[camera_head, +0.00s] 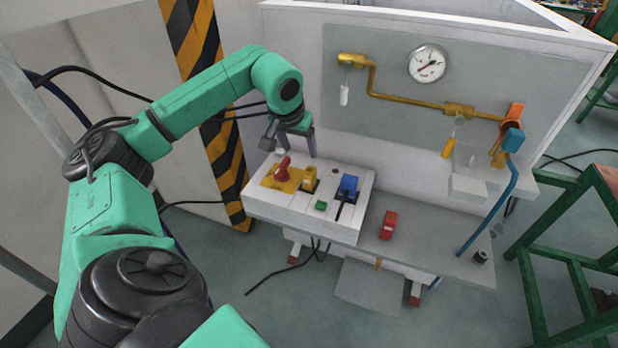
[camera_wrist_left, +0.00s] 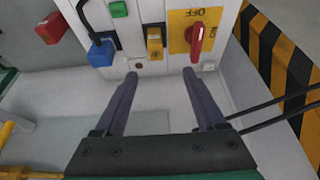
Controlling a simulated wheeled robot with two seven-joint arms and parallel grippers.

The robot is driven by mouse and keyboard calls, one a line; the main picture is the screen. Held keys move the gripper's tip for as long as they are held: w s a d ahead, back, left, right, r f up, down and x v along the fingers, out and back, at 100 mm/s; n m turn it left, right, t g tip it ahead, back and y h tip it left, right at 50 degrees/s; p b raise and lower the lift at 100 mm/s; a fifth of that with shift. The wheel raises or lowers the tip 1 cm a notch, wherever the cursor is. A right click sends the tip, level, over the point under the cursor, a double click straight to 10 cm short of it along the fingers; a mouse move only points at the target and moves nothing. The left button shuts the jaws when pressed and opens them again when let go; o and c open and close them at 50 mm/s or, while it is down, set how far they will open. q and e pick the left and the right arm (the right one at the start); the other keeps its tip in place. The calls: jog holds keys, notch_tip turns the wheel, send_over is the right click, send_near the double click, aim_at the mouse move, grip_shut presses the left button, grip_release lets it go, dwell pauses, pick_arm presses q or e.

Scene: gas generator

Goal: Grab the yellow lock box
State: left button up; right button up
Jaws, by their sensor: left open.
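The yellow lock box (camera_head: 309,178) sits on the white control panel, between a red rotary switch on a yellow plate and a blue box. In the left wrist view the yellow lock box (camera_wrist_left: 155,42) is upper centre, beyond the fingertips and roughly in line with the gap between them. My left gripper (camera_head: 297,154) is behind the panel's back edge in the head view. In the left wrist view the gripper (camera_wrist_left: 161,75) has its two fingers apart with nothing between them. My right gripper is not in view.
Beside the box are the red switch (camera_head: 283,167), blue box (camera_head: 348,186) and green button (camera_head: 320,205). A red box (camera_head: 388,225) lies on the lower shelf. A pressure gauge (camera_head: 427,63) and brass pipe (camera_head: 410,101) are on the back board. A striped post (camera_head: 205,100) stands left.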

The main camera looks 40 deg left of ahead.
aim_at(309, 171)
pick_arm(q)
jog(key=x, duration=1.4)
jog(key=shift+d, duration=0.4)
grip_shut()
